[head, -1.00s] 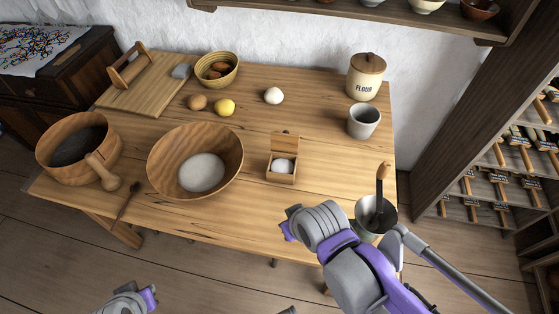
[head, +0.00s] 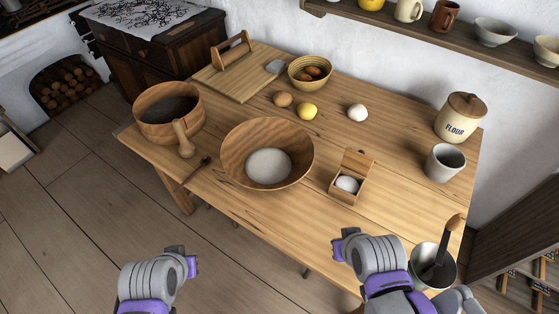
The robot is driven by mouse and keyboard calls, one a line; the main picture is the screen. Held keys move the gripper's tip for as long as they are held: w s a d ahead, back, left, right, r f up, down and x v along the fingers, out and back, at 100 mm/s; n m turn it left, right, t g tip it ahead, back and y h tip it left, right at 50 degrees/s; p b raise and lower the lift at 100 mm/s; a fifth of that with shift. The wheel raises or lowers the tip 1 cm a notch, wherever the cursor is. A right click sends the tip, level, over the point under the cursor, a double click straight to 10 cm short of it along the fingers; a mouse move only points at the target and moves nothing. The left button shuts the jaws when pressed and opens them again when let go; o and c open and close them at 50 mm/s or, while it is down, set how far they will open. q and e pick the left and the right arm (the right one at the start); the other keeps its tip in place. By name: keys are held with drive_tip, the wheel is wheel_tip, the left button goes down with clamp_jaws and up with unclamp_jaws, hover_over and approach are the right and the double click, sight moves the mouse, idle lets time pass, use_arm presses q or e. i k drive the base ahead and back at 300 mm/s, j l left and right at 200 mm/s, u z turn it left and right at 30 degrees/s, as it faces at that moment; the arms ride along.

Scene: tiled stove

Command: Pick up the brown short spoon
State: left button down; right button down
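A short dark brown spoon (head: 197,170) lies at the front left edge of the table, between the sieve with the pestle-like tool and the large wooden bowl. My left gripper (head: 190,262) is low in front of the table, below the spoon in the picture and well apart from it. My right gripper (head: 342,243) is by the table's front edge, left of the metal cup. Neither gripper is touching the spoon. The finger gaps of both grippers are turned away, so I cannot tell if they are open.
The large wooden bowl (head: 238,146) holds white powder. The round sieve (head: 169,118) has a wooden pestle (head: 184,138) beside it. A small box (head: 347,193), a metal cup (head: 422,255) with a dark-bladed tool, and a flour jar (head: 460,118) stand to the right. Floor is free left of the table.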

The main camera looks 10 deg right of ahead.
sight(205, 161)
drive_tip(key=i+j+z, duration=0.2)
drive_tip(key=j+z, duration=0.2)
drive_tip(key=i+j+z, duration=0.1)
drive_tip(key=j+z, duration=0.3)
drive_tip(key=j, duration=0.2)
drive_tip(key=j+z, duration=0.4)
drive_tip(key=j, duration=0.15)
